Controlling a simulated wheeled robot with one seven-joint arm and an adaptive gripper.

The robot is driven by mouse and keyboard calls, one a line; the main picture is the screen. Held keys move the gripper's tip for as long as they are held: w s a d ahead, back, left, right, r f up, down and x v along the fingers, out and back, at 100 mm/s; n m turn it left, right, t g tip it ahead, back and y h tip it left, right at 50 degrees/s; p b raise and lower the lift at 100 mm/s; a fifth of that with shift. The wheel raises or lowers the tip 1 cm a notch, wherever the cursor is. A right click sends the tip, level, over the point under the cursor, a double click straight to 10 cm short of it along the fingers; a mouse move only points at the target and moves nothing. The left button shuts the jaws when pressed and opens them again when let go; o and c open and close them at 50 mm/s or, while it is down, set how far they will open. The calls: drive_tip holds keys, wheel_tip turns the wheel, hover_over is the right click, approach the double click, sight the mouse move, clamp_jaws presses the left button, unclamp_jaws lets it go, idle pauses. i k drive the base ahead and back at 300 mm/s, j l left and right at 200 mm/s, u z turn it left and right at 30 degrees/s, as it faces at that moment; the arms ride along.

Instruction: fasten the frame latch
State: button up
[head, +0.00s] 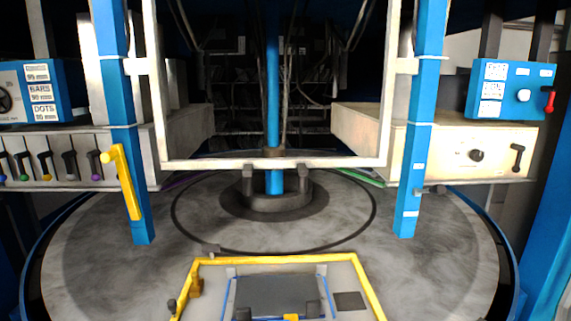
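A white rectangular frame (275,164) stands upright in the middle, between two blue posts. A yellow lever (127,182) is mounted on the left blue post (140,215). It looks like the frame latch and hangs down, slightly tilted, with its knob end at the top left. I cannot tell whether it engages the frame. My gripper is not in view.
A yellow-edged plate (360,272) with a dark block (277,295) lies at the front. A round grey table (110,240) spreads behind it around a dark hub. Several coloured levers line the left panel (50,145). Blue control boxes stand left (15,65) and right (515,75).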

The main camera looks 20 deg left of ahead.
sight(117, 153)
drive_tip(key=i+j+u, duration=0.1)
drive_tip(key=u, duration=1.2)
drive_tip(key=k+u, duration=0.15)
drive_tip(key=u, duration=0.4)
drive_tip(key=j+z, duration=0.4)
drive_tip(key=j, duration=0.7)
